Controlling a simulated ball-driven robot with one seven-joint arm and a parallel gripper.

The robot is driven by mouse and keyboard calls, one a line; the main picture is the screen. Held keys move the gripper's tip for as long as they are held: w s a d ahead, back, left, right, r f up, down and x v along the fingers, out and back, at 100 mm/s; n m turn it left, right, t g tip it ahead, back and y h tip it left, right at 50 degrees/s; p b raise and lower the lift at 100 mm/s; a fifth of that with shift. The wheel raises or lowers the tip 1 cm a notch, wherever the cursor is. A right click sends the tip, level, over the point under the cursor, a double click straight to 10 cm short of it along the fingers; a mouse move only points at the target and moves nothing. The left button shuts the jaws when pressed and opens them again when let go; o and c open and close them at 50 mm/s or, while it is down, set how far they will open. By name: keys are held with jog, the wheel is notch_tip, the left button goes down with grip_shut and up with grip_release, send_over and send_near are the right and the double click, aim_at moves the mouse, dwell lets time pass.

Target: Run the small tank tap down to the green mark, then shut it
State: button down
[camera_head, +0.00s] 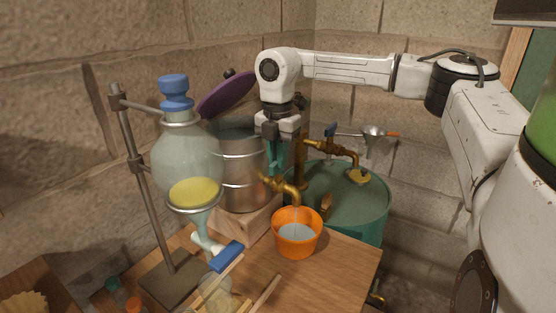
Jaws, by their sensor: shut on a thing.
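A thin pale streak below the spout looks like running liquid. I cannot make out the green mark or the tank's level.
A glass separating funnel (188,155) with yellow liquid hangs on a metal stand at left. A purple lid (226,94) leans above the tank. A green drum (345,200) stands at right, below another brass tap (325,148). Glassware and wooden sticks crowd the table's front.

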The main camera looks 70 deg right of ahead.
jog(key=shift+m, duration=0.6)
jog(key=c, duration=1.1)
grip_release()
notch_tip(320, 180, up, 11)
jog(key=shift+f+b, duration=0.1)
jog(key=shift+b, duration=0.3)
